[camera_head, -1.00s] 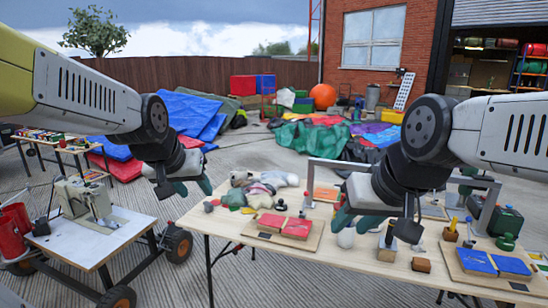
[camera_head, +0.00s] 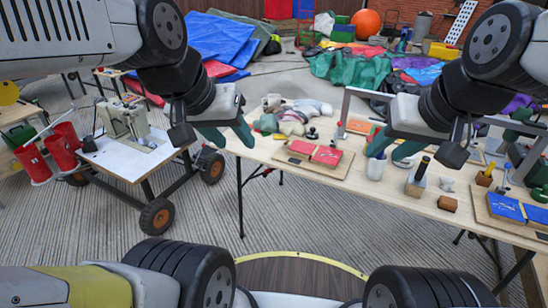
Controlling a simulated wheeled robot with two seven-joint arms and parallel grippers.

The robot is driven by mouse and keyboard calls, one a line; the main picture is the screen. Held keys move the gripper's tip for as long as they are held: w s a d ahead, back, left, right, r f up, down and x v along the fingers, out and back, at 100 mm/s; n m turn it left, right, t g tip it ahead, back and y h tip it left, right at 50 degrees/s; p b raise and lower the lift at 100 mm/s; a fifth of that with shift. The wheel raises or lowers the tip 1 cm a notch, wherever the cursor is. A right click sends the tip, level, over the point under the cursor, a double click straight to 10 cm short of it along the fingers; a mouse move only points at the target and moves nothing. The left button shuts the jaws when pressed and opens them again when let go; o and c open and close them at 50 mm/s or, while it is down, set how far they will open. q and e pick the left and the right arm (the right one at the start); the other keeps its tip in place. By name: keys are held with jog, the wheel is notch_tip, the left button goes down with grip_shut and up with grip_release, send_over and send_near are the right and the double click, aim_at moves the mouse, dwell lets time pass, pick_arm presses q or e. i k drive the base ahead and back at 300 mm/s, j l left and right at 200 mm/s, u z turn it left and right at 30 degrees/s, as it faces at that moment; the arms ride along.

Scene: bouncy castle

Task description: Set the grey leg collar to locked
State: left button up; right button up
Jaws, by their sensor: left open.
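I cannot make out the grey leg collar for certain. A grey upright frame (camera_head: 345,108) stands on the long wooden table (camera_head: 330,180), partly hidden behind my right arm. No lock position can be read on it. My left gripper (camera_head: 229,134) is open and empty, above the table's left end. My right gripper (camera_head: 392,148) has its teal fingers apart with nothing seen between them. It appears over the middle of the table, close to a white cup (camera_head: 376,167) in the picture; contact cannot be told.
A wheeled cart (camera_head: 130,165) with a machine stands left, beside red cylinders (camera_head: 66,147). Concrete ground is free before the table.

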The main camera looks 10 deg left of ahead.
aim_at(471, 235)
jog(key=z, duration=1.6)
jog(key=i+l, duration=0.1)
jog(key=l, duration=0.25)
jog(key=i+l+z, duration=0.15)
jog(key=l, duration=0.15)
jog(key=i+l, duration=0.15)
jog(key=l, duration=0.2)
jog(key=i+j, duration=0.4)
jog(key=z, duration=0.05)
